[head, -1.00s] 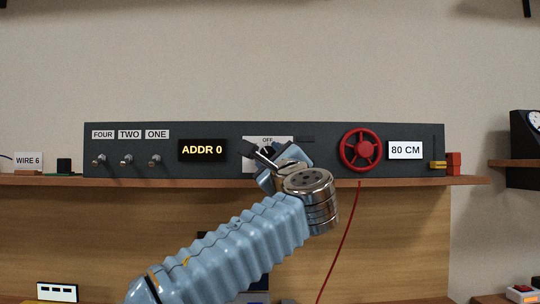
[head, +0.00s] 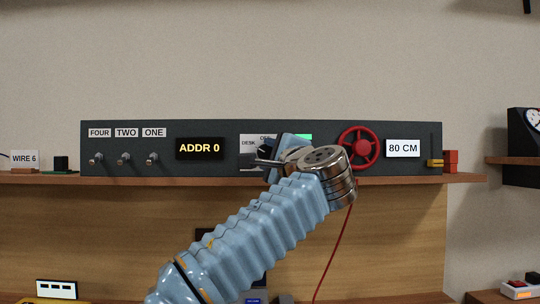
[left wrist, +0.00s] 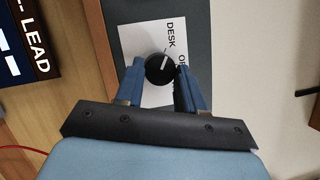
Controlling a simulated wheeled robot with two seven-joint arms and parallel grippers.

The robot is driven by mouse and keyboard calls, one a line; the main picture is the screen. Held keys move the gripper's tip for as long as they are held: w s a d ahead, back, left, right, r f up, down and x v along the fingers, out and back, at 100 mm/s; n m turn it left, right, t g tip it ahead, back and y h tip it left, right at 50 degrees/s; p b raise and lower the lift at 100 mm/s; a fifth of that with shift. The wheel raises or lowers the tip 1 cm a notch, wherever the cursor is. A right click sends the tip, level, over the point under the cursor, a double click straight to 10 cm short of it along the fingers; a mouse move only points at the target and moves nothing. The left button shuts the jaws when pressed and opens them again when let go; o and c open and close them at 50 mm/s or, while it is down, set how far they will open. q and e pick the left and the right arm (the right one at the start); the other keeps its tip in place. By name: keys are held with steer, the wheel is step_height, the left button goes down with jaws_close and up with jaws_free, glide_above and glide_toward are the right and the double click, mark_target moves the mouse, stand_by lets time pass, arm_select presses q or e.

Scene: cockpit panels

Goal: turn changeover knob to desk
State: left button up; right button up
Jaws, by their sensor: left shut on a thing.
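The changeover knob (left wrist: 160,69) is black and round with a white pointer line, on a white plate (left wrist: 133,42) in the left wrist view. The pointer slants up and right there, between the DESK label (left wrist: 170,33) and the partly hidden OFF label (left wrist: 182,62). My left gripper (left wrist: 160,84) is shut on the knob, one blue finger on each side. In the head view my left gripper (head: 268,156) covers the knob and much of the plate; the DESK label (head: 248,143) shows at its left. My right gripper is not in view.
A green lit indicator (head: 304,137) sits right of the plate. A red handwheel (head: 358,148) and an 80 CM display (head: 403,148) are farther right. An ADDR 0 display (head: 200,148) and several toggle switches (head: 124,158) are left. A red wire (head: 334,252) hangs below.

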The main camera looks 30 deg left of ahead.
arm_select(q)
steer(key=o, duration=1)
steer(key=shift+o, duration=0.2)
steer(key=b+v, duration=0.2)
steer(key=v, duration=1.2)
